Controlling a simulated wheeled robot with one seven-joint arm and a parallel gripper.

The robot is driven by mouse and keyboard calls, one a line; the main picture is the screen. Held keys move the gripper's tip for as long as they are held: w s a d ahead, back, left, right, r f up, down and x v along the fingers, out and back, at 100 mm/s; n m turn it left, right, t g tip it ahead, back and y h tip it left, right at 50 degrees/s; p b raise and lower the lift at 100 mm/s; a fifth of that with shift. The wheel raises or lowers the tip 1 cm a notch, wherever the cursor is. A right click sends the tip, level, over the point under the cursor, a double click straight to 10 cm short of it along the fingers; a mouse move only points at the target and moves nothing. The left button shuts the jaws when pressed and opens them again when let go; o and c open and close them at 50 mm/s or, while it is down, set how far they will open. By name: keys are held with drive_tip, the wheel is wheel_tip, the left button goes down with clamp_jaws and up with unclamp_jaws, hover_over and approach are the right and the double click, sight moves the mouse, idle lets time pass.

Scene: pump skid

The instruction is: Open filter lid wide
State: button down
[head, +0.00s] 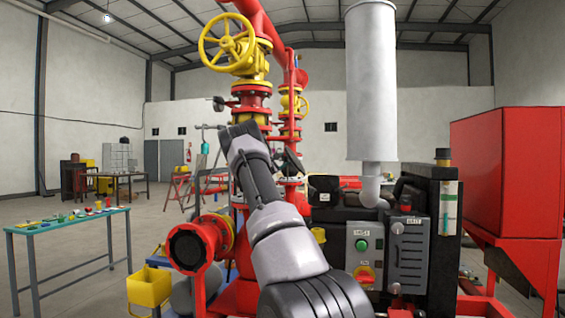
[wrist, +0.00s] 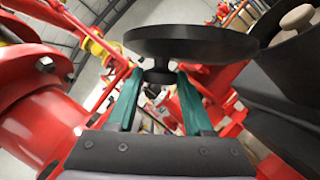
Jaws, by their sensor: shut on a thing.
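The filter lid (wrist: 190,42) appears to be the black round disc at the top of the wrist view, seen nearly edge-on. A short black knob (wrist: 160,76) sticks out of its face towards me. My gripper (wrist: 161,78) has its two green fingers on either side of this knob and is shut on it. A dark round housing (wrist: 292,58) with a pale knob-like part inside stands right of the lid; I cannot tell whether it is the filter body. In the head view my arm rises in front of the skid and hides the fingers and most of the lid area.
Red pipework with a yellow handwheel (head: 228,42) stands behind my arm. A red flanged pipe end (head: 190,248) is at left. The grey exhaust cylinder (head: 371,80), control box (head: 364,250) and red hopper (head: 505,170) are at right. Floor at left is open around a green table (head: 70,228).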

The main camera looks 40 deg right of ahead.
sight(290, 152)
drive_tip(key=s+r+m, duration=0.1)
drive_tip(key=d+r+m+g, duration=0.1)
drive_tip(key=m, duration=0.1)
drive_tip(key=s+d+r+m+g+y, duration=0.1)
drive_tip(key=m, duration=0.1)
drive_tip(key=shift+s+d+r, duration=0.1)
drive_tip(key=shift+s+r, duration=0.15)
drive_tip(key=shift+s, duration=0.05)
drive_tip(key=shift+s+d+r+m, duration=0.15)
drive_tip(key=shift+s+d+m, duration=0.05)
drive_tip(key=shift+s+m, duration=0.1)
drive_tip(key=shift+c, duration=1.6)
unclamp_jaws()
drive_tip(key=shift+a, duration=0.1)
drive_tip(key=shift+a, duration=0.35)
drive_tip(key=v, duration=0.9)
drive_tip(key=shift+s+a, duration=0.25)
drive_tip(key=shift+a, duration=0.15)
